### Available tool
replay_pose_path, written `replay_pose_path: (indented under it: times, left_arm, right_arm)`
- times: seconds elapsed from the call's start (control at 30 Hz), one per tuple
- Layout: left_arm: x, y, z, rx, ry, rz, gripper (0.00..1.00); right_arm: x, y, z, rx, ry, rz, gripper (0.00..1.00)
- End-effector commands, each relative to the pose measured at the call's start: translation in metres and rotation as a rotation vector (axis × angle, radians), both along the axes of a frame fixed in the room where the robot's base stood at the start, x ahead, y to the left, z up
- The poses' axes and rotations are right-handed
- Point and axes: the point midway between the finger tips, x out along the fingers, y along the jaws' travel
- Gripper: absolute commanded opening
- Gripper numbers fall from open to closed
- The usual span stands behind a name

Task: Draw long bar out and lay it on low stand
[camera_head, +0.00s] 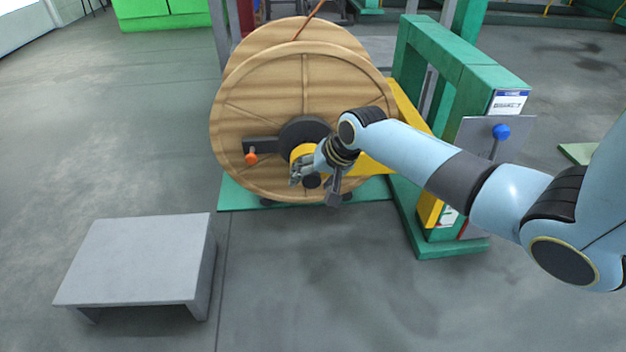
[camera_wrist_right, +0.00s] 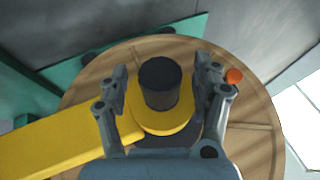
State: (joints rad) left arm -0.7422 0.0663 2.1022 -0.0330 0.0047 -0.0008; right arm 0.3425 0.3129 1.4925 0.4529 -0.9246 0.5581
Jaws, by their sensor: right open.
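The end of the long bar (camera_wrist_right: 160,85) shows in the right wrist view as a dark cylinder standing out of a yellow collar (camera_wrist_right: 170,124) at the middle of the wooden reel. In the head view the bar end (camera_head: 312,181) is a small dark spot among my fingers. The rest of the bar is hidden in the reel. My right gripper (camera_head: 315,180) is open, with its fingers on either side of the bar end, also in the right wrist view (camera_wrist_right: 162,78); contact cannot be told. The low stand (camera_head: 140,258) is grey and bare. My left gripper is out of view.
The wooden reel (camera_head: 255,110) stands on a green base plate beside a green frame (camera_head: 465,70). A yellow arm (camera_head: 402,108) runs from the frame to the reel. An orange knob (camera_head: 251,159) sticks out on the reel's left. The floor between reel and stand is clear.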

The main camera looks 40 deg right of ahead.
Motion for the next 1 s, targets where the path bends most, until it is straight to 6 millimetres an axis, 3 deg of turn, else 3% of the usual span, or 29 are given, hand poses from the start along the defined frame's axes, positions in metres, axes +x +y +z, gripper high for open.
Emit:
replay_pose_path:
  times: [0.17, 0.7, 0.8, 0.83, 1.0]
  left_arm:
    - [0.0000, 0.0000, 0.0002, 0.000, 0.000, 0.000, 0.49]
    - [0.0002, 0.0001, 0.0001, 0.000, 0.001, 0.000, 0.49]
    - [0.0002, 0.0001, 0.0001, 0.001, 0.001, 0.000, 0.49]
    - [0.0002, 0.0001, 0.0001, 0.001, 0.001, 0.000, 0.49]
    - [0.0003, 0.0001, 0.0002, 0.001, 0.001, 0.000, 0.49]
  right_arm:
    - [0.0002, 0.0001, 0.0004, 0.000, 0.000, 0.000, 0.66]
    - [-0.0002, 0.0001, 0.0001, 0.000, 0.000, 0.000, 0.00]
    - [-0.0003, 0.0001, -0.0001, 0.000, 0.000, 0.000, 0.00]
    - [0.0010, 0.0001, 0.0013, -0.001, -0.004, 0.000, 0.37]
    - [0.0008, 0.0000, 0.0011, 0.000, -0.003, 0.001, 0.15]
